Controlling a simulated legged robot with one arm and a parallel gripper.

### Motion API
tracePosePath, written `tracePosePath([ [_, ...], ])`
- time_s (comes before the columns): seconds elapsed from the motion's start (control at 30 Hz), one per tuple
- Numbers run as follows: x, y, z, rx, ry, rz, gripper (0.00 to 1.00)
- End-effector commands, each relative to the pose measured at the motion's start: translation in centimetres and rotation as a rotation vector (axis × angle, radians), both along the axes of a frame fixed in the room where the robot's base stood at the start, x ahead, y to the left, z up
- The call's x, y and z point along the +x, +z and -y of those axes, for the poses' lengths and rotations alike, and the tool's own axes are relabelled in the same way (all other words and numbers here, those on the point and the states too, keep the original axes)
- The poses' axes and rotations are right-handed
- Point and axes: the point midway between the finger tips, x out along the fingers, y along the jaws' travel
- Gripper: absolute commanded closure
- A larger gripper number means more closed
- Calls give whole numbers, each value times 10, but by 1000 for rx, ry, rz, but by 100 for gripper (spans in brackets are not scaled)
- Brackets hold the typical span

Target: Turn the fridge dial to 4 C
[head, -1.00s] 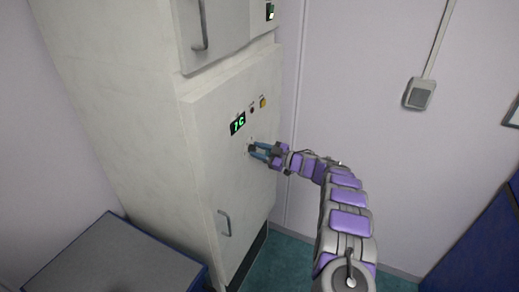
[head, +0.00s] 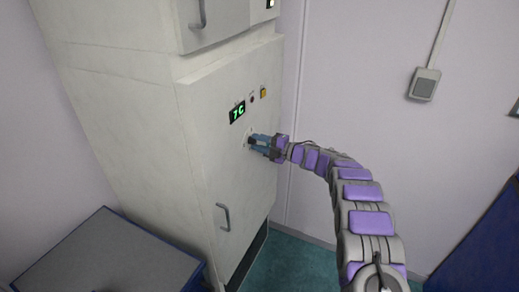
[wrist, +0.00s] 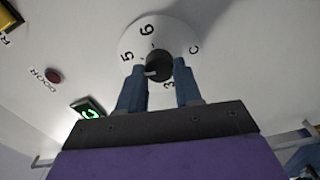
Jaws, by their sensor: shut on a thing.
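The fridge (head: 205,140) is a tall pale cabinet. Its green display (head: 237,112) appears to read 7 C. In the wrist view, the dial's black knob (wrist: 158,62) sits on a white numbered disc (wrist: 174,33). The numerals 6 and 5 show, with a partly hidden 3 near the right finger and a C. A light mark on the knob points left, towards the 5 side. My gripper (wrist: 159,69) has its two blue fingers closed on the knob's two sides. In the head view, my gripper (head: 252,141) hides most of the dial.
A red button (wrist: 53,76) and a yellow switch (head: 263,93) are on the panel near the display. A door handle (head: 223,216) is lower down. A grey-topped blue box (head: 105,255) stands at lower left. A wall switch (head: 424,84) is at right.

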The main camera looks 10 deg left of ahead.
Motion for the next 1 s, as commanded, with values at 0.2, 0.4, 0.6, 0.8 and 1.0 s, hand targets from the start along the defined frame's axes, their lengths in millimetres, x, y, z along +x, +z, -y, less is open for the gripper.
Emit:
tracePosePath([
  [0.2, 1, -8, 1, -72, -4, 189, 96],
  [0.4, 1, -9, 2, -132, -2, 354, 96],
  [0.6, 1, -7, 1, -182, -1, 490, 96],
  [0.8, 1, -6, 0, -215, 1, 582, 96],
  [1.0, 1, -6, 1, -233, -1, 628, 96],
])
